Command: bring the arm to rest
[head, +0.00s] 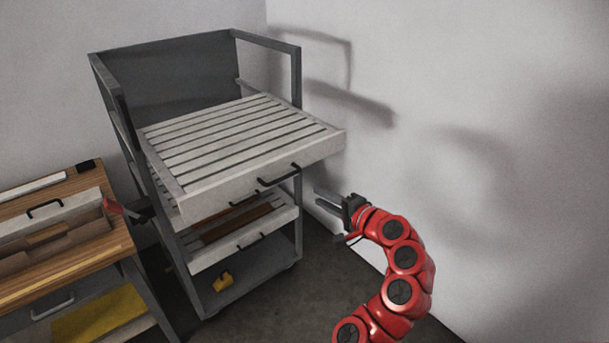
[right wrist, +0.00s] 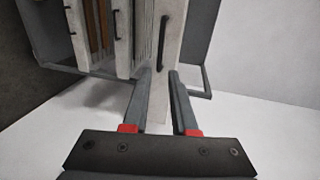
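My right arm comes in from the lower right in the head view. Its gripper (head: 328,201) is in the air just right of the rack, below the handle of the pulled-out top slatted tray (head: 236,145). In the right wrist view the two fingers (right wrist: 167,88) stand apart with nothing held between them. The tray front shows beyond and between them; I see no clear contact. A small red and dark part, which looks like my left gripper (head: 139,211), shows between the wooden bench and the rack. Its fingers are too small and dark to read.
The grey rack (head: 298,80) has a lower tray (head: 215,254) with brown boards and a yellow object (head: 223,281) on its bottom shelf. A wooden bench (head: 108,252) stands at left. A white wall (head: 480,110) is close at right. Dark floor shows between rack and arm.

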